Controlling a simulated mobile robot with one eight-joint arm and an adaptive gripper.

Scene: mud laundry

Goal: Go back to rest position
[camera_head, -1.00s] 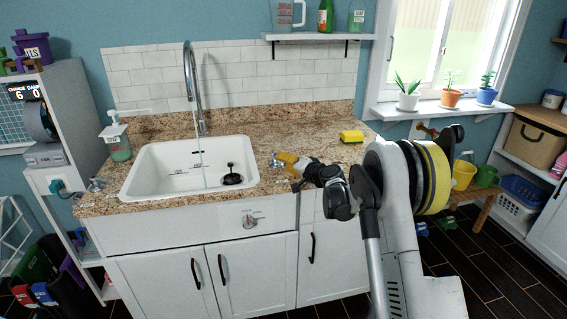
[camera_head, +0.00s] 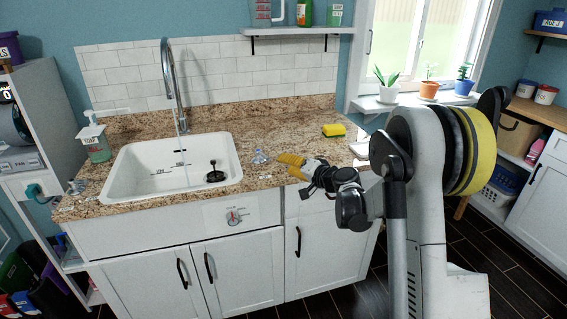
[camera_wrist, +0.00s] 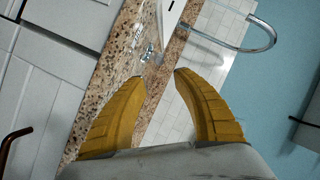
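My gripper (camera_head: 290,166) is in front of the granite counter's (camera_head: 262,127) front edge, to the right of the sink (camera_head: 122,172) in the head view. Its yellow fingers also show in the wrist view (camera_wrist: 160,74), spread apart with nothing between them. My arm folds up at the right of the head view. A small clear tap handle (camera_head: 259,157) stands on the counter just left of the fingertips, apart from them.
A yellow sponge (camera_head: 334,130) lies on the counter. A soap bottle (camera_head: 95,143) stands left of the sink, and a black plunger-like item (camera_head: 215,174) is in the basin. Potted plants (camera_head: 428,90) line the windowsill. Dark floor is open at the lower right.

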